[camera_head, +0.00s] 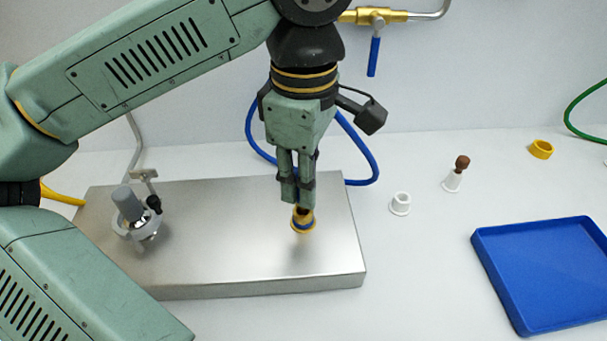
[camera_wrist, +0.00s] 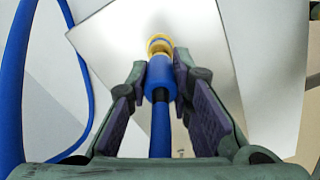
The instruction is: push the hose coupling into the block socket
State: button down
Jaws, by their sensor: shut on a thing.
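My gripper (camera_head: 297,198) points down over the right part of the flat steel block (camera_head: 220,255). In the wrist view its fingers (camera_wrist: 160,88) are shut on the hose coupling (camera_wrist: 160,75), a blue cylinder with the blue hose (camera_wrist: 160,130) running back from it. I cannot tell whether this is the coupling's end or the socket's rim, nor how deep the coupling sits.
A grey clamp fixture (camera_head: 135,215) stands on the block's left end. To the right are a white collar (camera_head: 400,204), a brown-topped white holder (camera_head: 453,178), a yellow ring (camera_head: 541,149) and a blue tray (camera_head: 535,290). A blue hose loop (camera_head: 365,155) hangs behind my gripper.

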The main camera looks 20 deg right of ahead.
jog(key=shift+f+b, duration=0.9)
jog(key=shift+f, duration=0.2)
jog(key=c, duration=1.3)
grip_release()
jog(key=shift+c, duration=0.2)
jog(key=shift+r, duration=0.15)
notch_tip(320, 180, up, 12)
jog(key=shift+f, duration=0.1)
jog(key=shift+f, duration=0.1)
